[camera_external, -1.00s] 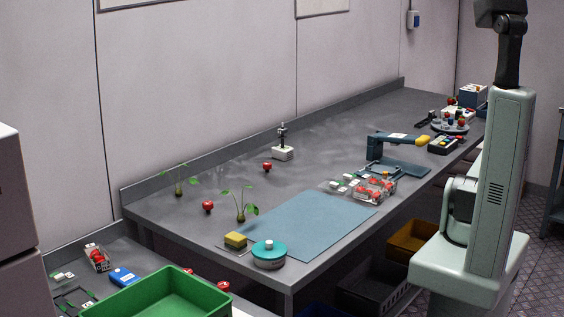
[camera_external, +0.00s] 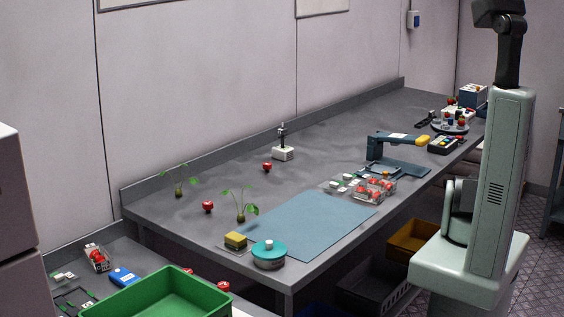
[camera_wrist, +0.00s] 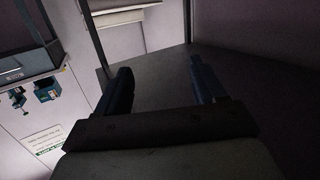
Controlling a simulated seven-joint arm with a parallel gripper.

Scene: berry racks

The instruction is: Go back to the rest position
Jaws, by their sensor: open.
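My gripper (camera_wrist: 160,66) shows in the wrist view with its two dark fingers spread apart and nothing between them. Beyond the fingers are a dark grey flat surface and pale walls, with no object close to the fingertips. In the external view my arm stands at the right, beside the front edge of the long grey bench (camera_external: 220,200). My gripper cannot be made out in that view.
The bench holds a blue mat (camera_external: 312,225), a clear punnet of red berries (camera_external: 374,189), a teal round container (camera_external: 269,255), a yellow sponge (camera_external: 235,239), seedlings and a blue device (camera_external: 378,150). A green crate (camera_external: 165,295) stands at lower left.

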